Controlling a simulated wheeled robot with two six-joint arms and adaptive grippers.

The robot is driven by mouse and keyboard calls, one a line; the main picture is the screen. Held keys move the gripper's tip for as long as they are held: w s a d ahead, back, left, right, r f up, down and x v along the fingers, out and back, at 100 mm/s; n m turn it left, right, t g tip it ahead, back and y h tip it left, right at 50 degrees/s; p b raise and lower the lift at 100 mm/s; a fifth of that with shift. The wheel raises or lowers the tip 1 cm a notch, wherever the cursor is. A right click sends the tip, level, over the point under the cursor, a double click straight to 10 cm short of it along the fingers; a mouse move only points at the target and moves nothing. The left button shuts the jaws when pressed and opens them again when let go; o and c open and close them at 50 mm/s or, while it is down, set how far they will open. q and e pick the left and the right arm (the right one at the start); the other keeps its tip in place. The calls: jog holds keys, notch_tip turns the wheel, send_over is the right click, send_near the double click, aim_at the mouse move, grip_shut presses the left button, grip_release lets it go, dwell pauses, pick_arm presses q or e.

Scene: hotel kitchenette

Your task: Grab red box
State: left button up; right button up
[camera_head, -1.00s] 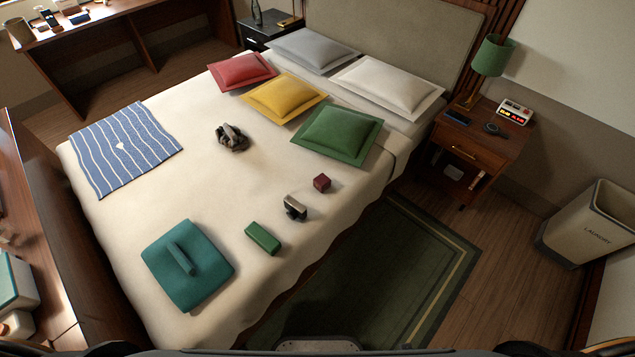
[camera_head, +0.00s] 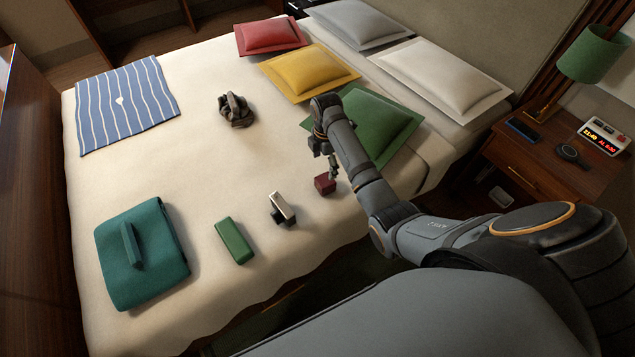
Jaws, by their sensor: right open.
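The red box (camera_head: 324,185) is a small dark red cube on the white bedspread, near the bed's right edge. My right arm comes in from the lower right and reaches over the bed. Its gripper (camera_head: 328,170) points down just above and behind the red box, its fingers partly hidden by the wrist and small in the picture. The gripper is open, and I cannot tell whether a finger touches the box. My left gripper is not in view.
A metallic-topped dark object (camera_head: 281,207), a green box (camera_head: 234,241) and a folded teal cloth (camera_head: 142,252) lie left of the red box. A dark crumpled item (camera_head: 235,110) lies farther back. The green pillow (camera_head: 375,124) lies beneath my forearm. A nightstand (camera_head: 540,165) stands at right.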

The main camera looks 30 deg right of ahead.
aim_at(325, 180)
notch_tip(325, 180, down, 4)
jog(key=shift+f, duration=0.25)
jog(key=shift+d+f, duration=0.1)
jog(key=shift+f, duration=0.1)
notch_tip(325, 180, down, 5)
jog(key=shift+s+d+f+b, duration=0.1)
jog(key=shift+b, duration=0.55)
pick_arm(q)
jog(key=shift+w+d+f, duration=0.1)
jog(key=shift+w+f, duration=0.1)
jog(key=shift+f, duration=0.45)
